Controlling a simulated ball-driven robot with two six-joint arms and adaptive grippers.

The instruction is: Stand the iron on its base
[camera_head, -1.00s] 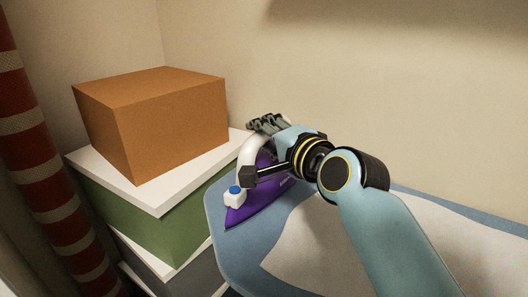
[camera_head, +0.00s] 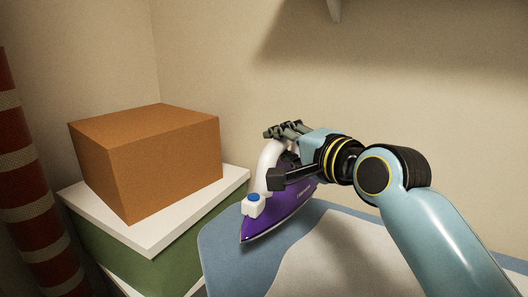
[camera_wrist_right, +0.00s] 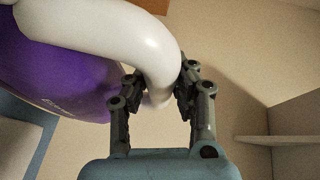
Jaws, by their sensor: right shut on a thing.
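The iron has a purple body (camera_head: 292,210), a white handle (camera_head: 268,165) and a white nose part with a blue cap (camera_head: 253,203). It is at the far left end of the blue and pale ironing board (camera_head: 222,262), sole down with a slight tilt. I cannot tell whether it touches the board or hangs just above it. My right gripper (camera_head: 277,155) is shut on the handle. In the right wrist view its fingers (camera_wrist_right: 160,82) sit on both sides of the white handle (camera_wrist_right: 150,45), with the purple body to the left. My left gripper is not in view.
An orange-brown box (camera_head: 150,160) stands on a white-topped green box (camera_head: 150,265) left of the board. A red and cream striped column (camera_head: 22,190) stands at far left. A beige wall (camera_head: 400,120) rises close behind the board. A pale shelf shows in the wrist view (camera_wrist_right: 290,140).

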